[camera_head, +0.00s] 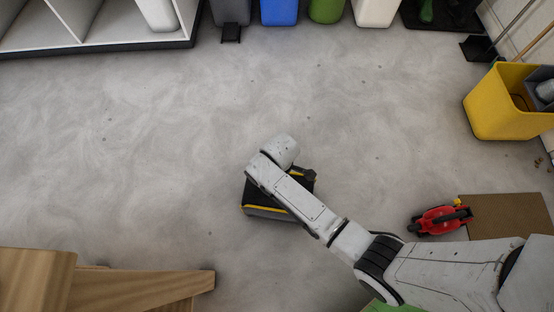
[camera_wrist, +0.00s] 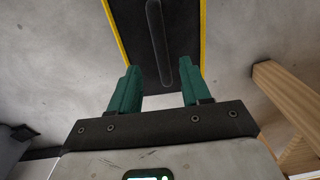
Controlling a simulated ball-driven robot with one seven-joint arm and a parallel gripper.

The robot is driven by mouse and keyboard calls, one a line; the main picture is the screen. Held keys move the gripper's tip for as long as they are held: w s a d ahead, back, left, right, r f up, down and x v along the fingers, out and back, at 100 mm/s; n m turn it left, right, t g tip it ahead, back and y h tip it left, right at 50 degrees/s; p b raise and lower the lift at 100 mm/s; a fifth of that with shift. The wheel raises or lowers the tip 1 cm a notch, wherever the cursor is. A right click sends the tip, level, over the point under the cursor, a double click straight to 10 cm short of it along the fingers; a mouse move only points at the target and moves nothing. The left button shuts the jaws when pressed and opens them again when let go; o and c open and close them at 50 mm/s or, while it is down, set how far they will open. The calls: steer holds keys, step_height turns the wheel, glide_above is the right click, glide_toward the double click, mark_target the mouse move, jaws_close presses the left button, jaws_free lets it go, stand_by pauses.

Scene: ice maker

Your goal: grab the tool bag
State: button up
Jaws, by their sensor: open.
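The tool bag (camera_head: 265,208) is dark with yellow edging and lies on the grey floor in the middle of the head view, partly hidden under my arm. In the wrist view the tool bag (camera_wrist: 133,32) fills the upper middle, with a dark handle (camera_wrist: 158,45) running lengthwise along its top. My gripper (camera_wrist: 157,82) has green fingers, spread apart and empty, one on each side of the line of the handle. The fingertips overlap the near end of the bag in the wrist view. I cannot tell whether they touch it. My gripper's fingers are hidden in the head view.
A wooden piece (camera_head: 140,290) stands at lower left. A yellow bin (camera_head: 495,110) stands at upper right. Several coloured bins and a white shelf (camera_head: 100,25) line the back. The floor around the bag is clear.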

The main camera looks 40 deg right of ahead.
step_height(320, 180, down, 8)
steer(key=b, duration=0.4)
steer(key=shift+a, duration=0.15)
jaws_close()
stand_by(0.3)
stand_by(1.0)
